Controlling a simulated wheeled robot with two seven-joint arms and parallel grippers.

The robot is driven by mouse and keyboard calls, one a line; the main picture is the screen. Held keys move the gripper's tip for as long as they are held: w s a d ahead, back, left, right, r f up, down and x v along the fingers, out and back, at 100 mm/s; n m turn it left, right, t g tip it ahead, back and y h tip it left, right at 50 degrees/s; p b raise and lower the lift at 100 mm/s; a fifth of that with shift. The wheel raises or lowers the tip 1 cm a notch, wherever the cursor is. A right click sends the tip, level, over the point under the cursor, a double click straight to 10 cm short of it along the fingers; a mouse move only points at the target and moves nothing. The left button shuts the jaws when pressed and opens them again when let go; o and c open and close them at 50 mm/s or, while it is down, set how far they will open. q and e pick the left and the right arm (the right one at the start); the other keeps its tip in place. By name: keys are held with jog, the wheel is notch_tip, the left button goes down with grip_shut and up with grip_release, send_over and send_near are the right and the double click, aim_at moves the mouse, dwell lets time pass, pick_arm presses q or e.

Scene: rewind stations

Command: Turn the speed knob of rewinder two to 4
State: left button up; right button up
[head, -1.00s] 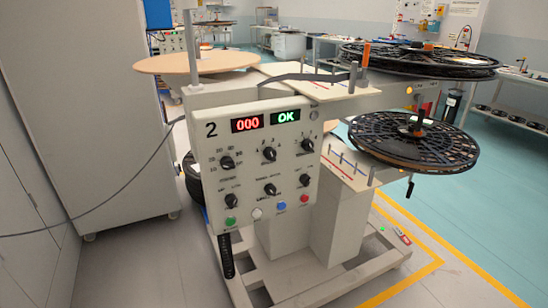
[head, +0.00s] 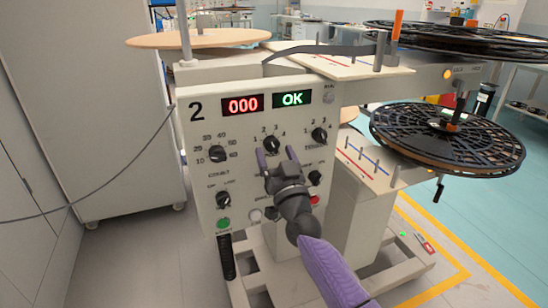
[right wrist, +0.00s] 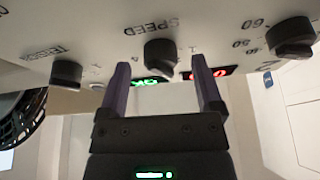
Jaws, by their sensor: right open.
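The panel of rewinder two (head: 185,150), marked with a large 2, faces me. Its speed knob (head: 271,146) is a black knob in the upper middle, below the displays, with a small number scale around it. It also shows in the right wrist view (right wrist: 160,54), beside the word SPEED. Which number it points at is too small to tell. My right gripper (head: 276,154) is open, its purple fingers just below the knob in the head view. In the right wrist view its fingertips (right wrist: 159,68) are spread to either side of the knob, apparently not touching it. My left gripper is not in view.
Other black knobs sit close by: one left (head: 218,154) with a scale of tens and one right (head: 319,135). The red display (head: 243,105) reads 000 and the green display (head: 292,98) reads OK. A green button (head: 223,224) is lower left. Black reels (head: 447,137) stick out right.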

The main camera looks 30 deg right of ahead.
jog(key=shift+w+d+r, duration=0.15)
jog(key=shift+w+r, duration=0.05)
jog(key=shift+w, duration=0.35)
jog(key=c, duration=0.6)
grip_shut()
